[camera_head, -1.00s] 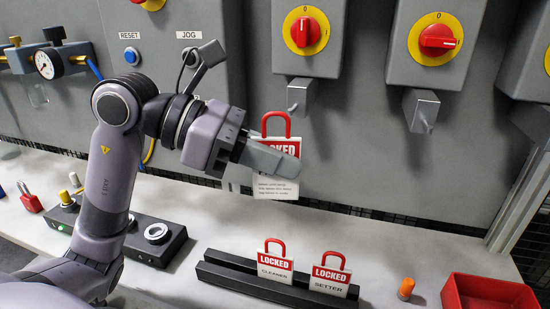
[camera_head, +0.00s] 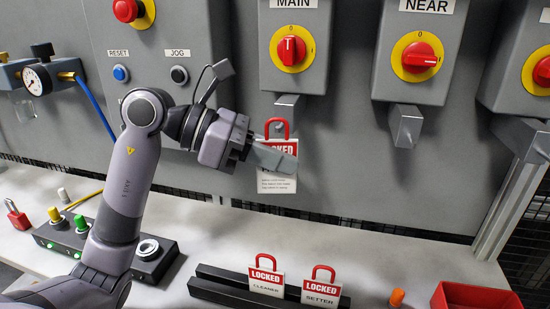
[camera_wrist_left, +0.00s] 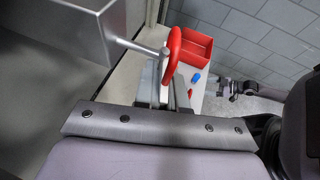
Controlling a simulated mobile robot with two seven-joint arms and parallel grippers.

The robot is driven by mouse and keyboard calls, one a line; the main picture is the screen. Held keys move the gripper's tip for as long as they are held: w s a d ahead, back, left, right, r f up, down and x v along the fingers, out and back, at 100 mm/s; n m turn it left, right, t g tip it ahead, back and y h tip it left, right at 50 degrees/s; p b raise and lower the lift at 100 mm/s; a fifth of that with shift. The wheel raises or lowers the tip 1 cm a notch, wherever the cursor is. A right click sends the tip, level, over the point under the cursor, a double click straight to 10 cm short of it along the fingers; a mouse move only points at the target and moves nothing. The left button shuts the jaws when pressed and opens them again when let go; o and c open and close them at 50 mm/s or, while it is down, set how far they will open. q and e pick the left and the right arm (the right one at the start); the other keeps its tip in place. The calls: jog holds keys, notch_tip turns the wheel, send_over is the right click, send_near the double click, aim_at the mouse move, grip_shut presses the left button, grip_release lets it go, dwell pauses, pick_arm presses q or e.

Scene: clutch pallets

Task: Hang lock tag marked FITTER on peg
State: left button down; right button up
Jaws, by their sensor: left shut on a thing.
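My left gripper (camera_head: 272,157) is shut on a lock tag (camera_head: 277,182) with a red shackle and a white and red plate. The finger covers the line under LOCKED, so its name cannot be read in full. The tag hangs upright just below the grey bracket (camera_head: 289,107) under the MAIN switch. In the left wrist view, the thin metal peg (camera_wrist_left: 138,46) sticks out from its bracket (camera_wrist_left: 75,32), and its tip meets the red shackle (camera_wrist_left: 174,55). I cannot tell whether the tip is through the loop. My right gripper seems to show small in that view (camera_wrist_left: 238,89).
A black rack (camera_head: 225,288) holds the CLEANER tag (camera_head: 266,283) and the SETTER tag (camera_head: 321,290). A red bin (camera_head: 470,296) and an orange piece (camera_head: 397,297) are at the right. The NEAR bracket (camera_head: 406,125) is empty. A button box (camera_head: 150,262) stands left.

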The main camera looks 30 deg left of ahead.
pick_arm(q)
jog(key=shift+w+a+f+b, duration=0.15)
jog(key=shift+w+f+b, duration=0.15)
jog(key=shift+w, duration=0.25)
jog(key=shift+w+a+f+b, duration=0.1)
jog(key=shift+w+f+b, duration=0.15)
jog(key=shift+w, duration=0.25)
jog(key=c, duration=1.1)
grip_release()
jog(key=b+v, duration=0.1)
jog(key=v, duration=0.6)
jog(key=shift+a+r+b, duration=0.1)
jog(key=shift+b, duration=0.25)
